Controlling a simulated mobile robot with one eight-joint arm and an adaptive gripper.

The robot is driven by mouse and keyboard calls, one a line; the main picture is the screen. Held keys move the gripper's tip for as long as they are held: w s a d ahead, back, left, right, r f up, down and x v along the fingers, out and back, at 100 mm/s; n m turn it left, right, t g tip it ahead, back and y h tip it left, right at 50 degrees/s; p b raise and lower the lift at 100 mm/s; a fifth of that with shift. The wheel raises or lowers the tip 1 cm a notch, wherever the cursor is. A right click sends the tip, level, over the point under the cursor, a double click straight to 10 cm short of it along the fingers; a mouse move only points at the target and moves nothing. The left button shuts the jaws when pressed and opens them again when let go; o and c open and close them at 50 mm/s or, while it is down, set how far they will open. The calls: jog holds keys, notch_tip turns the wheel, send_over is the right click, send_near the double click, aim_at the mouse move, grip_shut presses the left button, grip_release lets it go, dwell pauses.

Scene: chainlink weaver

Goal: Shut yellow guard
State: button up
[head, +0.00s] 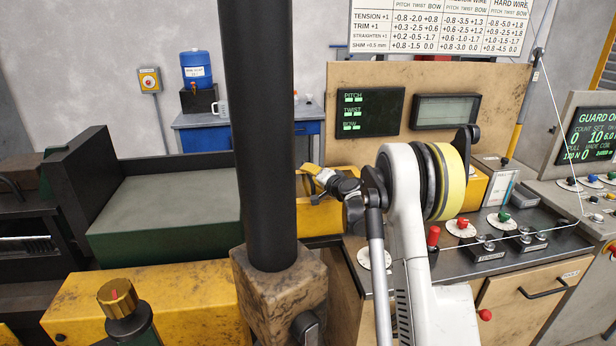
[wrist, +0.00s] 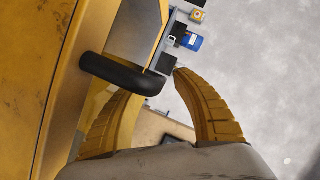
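The yellow guard (wrist: 45,80) fills the left side of the wrist view as a scuffed yellow panel. Its black bar handle (wrist: 120,75) sticks out from it. My gripper (wrist: 150,82) has its two ridged yellow fingers spread apart, with the handle's free end in front of the gap between the tips. The handle overlaps the left finger's tip; I cannot tell whether they touch. In the head view my gripper (head: 308,178) is right of the dark column, above a yellow surface (head: 320,216) that may be part of the guard. The column and my arm hide much there.
The thick dark column (head: 260,130) stands close left of my gripper. A control panel with knobs (head: 470,255) lies to the right. A screen (head: 592,132) reads "GUARD O", then is cut off. A yellow machine body (head: 170,300) is in the left foreground.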

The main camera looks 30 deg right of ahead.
jog(key=shift+w+f, duration=0.15)
jog(key=shift+w, duration=0.55)
grip_shut()
jog(key=s+d, duration=0.3)
jog(key=d, duration=0.7)
jog(key=s+d, duration=0.3)
jog(key=d, duration=0.7)
jog(key=s+d+b, duration=0.1)
jog(key=s+d, duration=0.2)
jog(key=d, duration=0.8)
